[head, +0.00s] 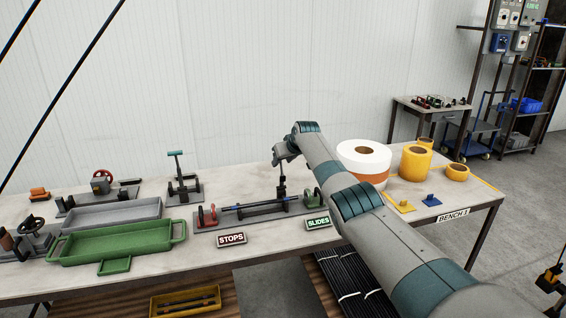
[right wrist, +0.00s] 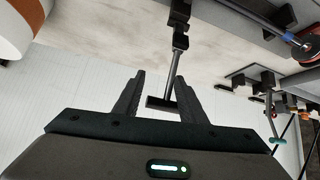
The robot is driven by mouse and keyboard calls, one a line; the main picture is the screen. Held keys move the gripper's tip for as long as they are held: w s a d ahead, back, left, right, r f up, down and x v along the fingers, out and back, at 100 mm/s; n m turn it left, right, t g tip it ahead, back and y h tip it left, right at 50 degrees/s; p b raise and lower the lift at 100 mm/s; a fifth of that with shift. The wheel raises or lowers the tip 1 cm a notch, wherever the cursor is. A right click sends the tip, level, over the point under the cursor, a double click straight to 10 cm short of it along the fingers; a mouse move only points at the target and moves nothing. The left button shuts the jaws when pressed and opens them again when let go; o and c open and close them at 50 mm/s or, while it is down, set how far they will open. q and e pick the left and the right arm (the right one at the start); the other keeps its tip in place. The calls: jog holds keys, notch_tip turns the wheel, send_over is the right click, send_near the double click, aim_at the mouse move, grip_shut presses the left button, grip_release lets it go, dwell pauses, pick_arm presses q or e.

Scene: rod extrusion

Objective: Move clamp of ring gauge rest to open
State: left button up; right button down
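A rod fixture (head: 255,214) on the bench carries a blue-tipped rod between a red end piece (head: 207,214) and a green one (head: 313,198). A dark upright lever (head: 282,186) stands at its right part; I cannot tell for sure that this is the ring gauge rest's clamp. My right gripper (head: 283,157) is above the fixture at the lever's top. In the right wrist view, the lever's black T-bar (right wrist: 160,103) lies between the open fingers (right wrist: 162,80), with small gaps visible. Its stem (right wrist: 177,65) runs up to a black block. My left gripper is out of view.
Another stand with a green T-handle (head: 176,154) is at the left. Green (head: 105,249) and grey (head: 110,213) trays lie further left. A white and orange roll (head: 364,160) and yellow rolls (head: 416,163) stand right, behind my right arm.

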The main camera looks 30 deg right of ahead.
jog(key=shift+w+a+r, duration=0.15)
jog(key=shift+w+a, duration=0.05)
jog(key=shift+a, duration=0.3)
jog(key=c, duration=1.2)
grip_release()
jog(key=o, duration=0.4)
jog(key=shift+w+a, duration=0.2)
jog(key=shift+a, duration=0.1)
jog(key=shift+s+d, duration=0.2)
jog(key=shift+d, duration=0.05)
